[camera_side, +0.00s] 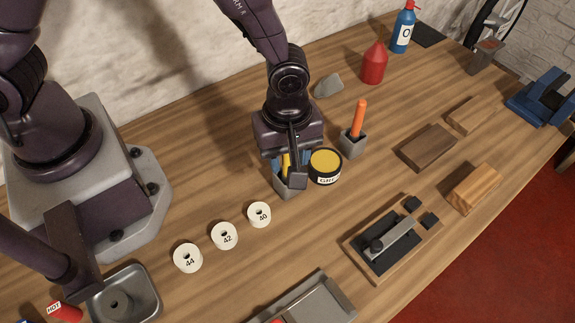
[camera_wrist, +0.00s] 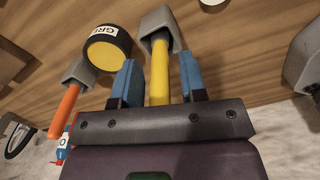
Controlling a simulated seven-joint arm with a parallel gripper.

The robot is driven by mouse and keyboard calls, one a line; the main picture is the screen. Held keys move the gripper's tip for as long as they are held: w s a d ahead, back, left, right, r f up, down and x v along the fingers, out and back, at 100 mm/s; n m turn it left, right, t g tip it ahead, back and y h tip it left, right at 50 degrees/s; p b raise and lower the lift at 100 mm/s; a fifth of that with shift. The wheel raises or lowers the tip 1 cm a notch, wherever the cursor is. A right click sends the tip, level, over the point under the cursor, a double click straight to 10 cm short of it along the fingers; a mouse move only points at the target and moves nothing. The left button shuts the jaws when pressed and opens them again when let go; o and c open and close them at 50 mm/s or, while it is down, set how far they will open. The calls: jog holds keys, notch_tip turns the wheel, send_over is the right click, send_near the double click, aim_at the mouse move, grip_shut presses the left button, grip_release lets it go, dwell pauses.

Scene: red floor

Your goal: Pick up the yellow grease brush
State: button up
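The yellow grease brush (camera_wrist: 160,78) stands with its handle up in a grey square holder (camera_wrist: 156,22). In the side view the brush (camera_side: 286,168) is a narrow yellow strip, mostly hidden by my gripper, above its holder (camera_side: 284,187). My gripper (camera_wrist: 159,66) has its two blue fingers on either side of the yellow handle, with gaps visible between fingers and handle. In the side view my gripper (camera_side: 291,160) is low over the holder. The brush's lower end is hidden in the holder.
A round grease tin (camera_side: 325,163) with a yellow top sits close beside the holder. An orange-handled tool stands in another grey holder (camera_side: 353,146) behind it. Several white numbered rolls (camera_side: 259,213) lie to the front left. Wooden blocks (camera_side: 428,148) lie to the right.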

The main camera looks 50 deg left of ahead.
grip_shut()
notch_tip(320, 180, up, 10)
jog(key=shift+r, duration=0.1)
dwell(0.4)
